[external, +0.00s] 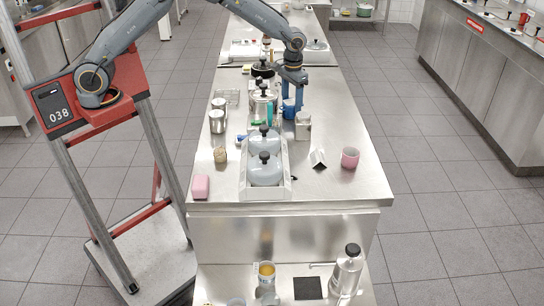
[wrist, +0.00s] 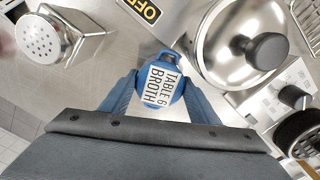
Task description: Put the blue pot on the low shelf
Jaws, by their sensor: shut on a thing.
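The blue pot (wrist: 164,58) is in the wrist view, with a white label on top that reads "TABLE 6 BROTH". My gripper (wrist: 160,88) has its blue fingers on both sides of the pot and is shut on it. In the external view my gripper (external: 292,102) points down over the middle of the steel counter, and the pot (external: 288,106) shows partly between its fingers. I cannot tell whether the pot touches the counter. A low steel shelf (external: 328,296) is at the counter's near end, below the top; part of it is cut off by the frame.
A steel lidded pot (wrist: 238,40) and a shaker (wrist: 50,38) stand close beside the gripper. A tray with grey lidded pots (external: 288,188) and a pink cup (external: 350,157) are nearer. The low shelf holds a yellow-topped can (external: 266,272), a black mat (external: 307,288) and a pump bottle (external: 347,270).

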